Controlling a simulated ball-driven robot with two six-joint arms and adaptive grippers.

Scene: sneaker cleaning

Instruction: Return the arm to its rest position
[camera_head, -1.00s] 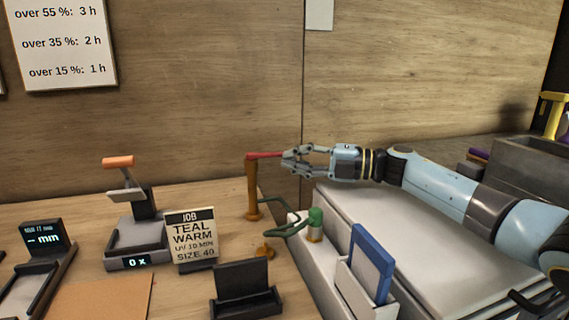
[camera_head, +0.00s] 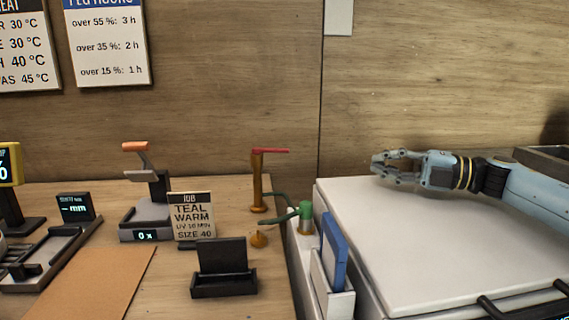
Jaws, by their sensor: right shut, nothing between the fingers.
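My right arm reaches in from the right in the head view. My right gripper (camera_head: 376,168) is shut and empty. It points left and hangs above the white lidded box (camera_head: 420,225), near its back edge. A brass post with a red lever (camera_head: 270,151) stands to the left, well apart from the fingertips. My left gripper is not in view.
A blue card (camera_head: 334,252) stands in a white holder beside the box. A green-capped fitting (camera_head: 305,215) is behind it. A job card (camera_head: 192,216), a black stand (camera_head: 223,269) and a device with an orange handle (camera_head: 134,146) occupy the wooden table.

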